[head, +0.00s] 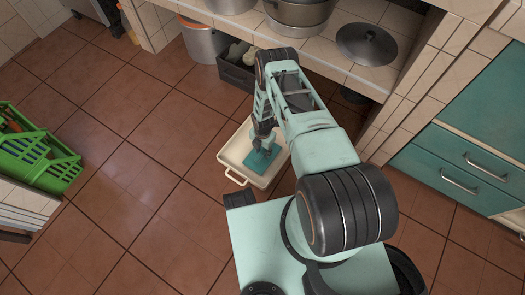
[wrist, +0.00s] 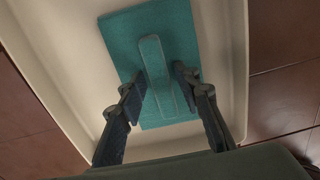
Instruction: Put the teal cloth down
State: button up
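The teal cloth (head: 262,161) is a flat rectangle inside a cream tray (head: 231,174) on the floor. In the wrist view the cloth (wrist: 182,24) has a raised strip along its middle. My gripper (head: 264,141) points down over the cloth. In the wrist view the two fingers of my gripper (wrist: 159,80) stand on either side of the strip, very close to its edges. I cannot tell whether they press on it. The cloth looks level and at or close to the tray floor. Its underside is hidden.
A dark crate (head: 237,72) and a steel pot (head: 203,40) stand beyond the tray, by the tiled counter (head: 345,72). A green basket (head: 40,150) is at the left. Teal drawers (head: 450,175) are at the right. The floor left of the tray is clear.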

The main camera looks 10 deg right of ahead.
aim_at(262, 151)
notch_tip(262, 151, up, 12)
jog(key=p, duration=0.4)
jog(key=shift+r, duration=0.15)
jog(key=shift+p, duration=0.3)
